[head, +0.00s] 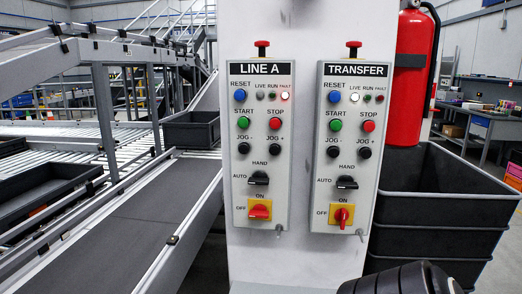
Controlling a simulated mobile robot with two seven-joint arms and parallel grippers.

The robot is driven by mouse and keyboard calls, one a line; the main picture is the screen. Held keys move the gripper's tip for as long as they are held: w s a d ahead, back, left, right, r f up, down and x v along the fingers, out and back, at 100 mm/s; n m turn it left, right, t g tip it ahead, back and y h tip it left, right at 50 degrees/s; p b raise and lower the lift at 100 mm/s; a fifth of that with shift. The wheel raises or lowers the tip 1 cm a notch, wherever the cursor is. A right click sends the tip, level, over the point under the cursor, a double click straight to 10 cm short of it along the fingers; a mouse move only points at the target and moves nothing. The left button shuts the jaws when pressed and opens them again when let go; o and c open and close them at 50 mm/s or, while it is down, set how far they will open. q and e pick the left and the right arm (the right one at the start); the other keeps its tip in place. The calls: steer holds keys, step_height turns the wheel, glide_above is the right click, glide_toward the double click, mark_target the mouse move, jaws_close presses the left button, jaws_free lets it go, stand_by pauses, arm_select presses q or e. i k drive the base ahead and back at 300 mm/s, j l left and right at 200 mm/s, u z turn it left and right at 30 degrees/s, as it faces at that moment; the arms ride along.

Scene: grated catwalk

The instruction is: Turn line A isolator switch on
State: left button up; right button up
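The LINE A isolator switch (260,211) is a red rotary handle on a yellow plate, low on the left grey control panel (237,160). Its handle lies roughly sideways, toward the OFF label at its left; ON is printed above it. On the LINE A panel the red FAULT lamp (284,96) glows, and the LIVE lamp (261,96) looks grey and unlit. Neither gripper's fingers show. A dark rounded part at the bottom right edge looks like part of my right arm.
The TRANSFER panel (346,150) stands close at the right; its red isolator handle (341,216) is upright and its LIVE lamp (354,98) glows white. A conveyor (140,225) runs at the left. Stacked dark crates (440,200) and a red extinguisher (407,95) are at the right.

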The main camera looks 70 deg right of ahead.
mark_target(259, 210)
steer(key=z, duration=2.05)
